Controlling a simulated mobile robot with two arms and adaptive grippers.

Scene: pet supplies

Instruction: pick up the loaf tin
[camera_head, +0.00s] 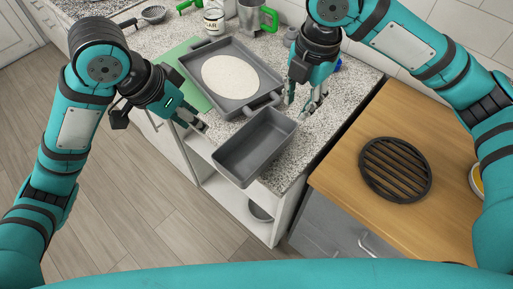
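The loaf tin (237,166) is a dark grey, empty rectangular tin at the front edge of the granite counter, and its near end appears to reach past the edge. My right gripper (302,104) points down just beyond the tin's far right corner, with its fingers apart and nothing between them. My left gripper (194,124) is off the tin's left side, in front of the counter. Its fingers are seen at an angle, so their opening is unclear. Neither gripper appears to hold the tin.
A grey roasting pan (200,56) holding a pale round item (230,76) stands just behind the tin, partly over a green board (187,83). A sugar jar (214,20) and a metal jug (251,14) stand farther back. A black round grate (395,169) lies on the wooden top at right.

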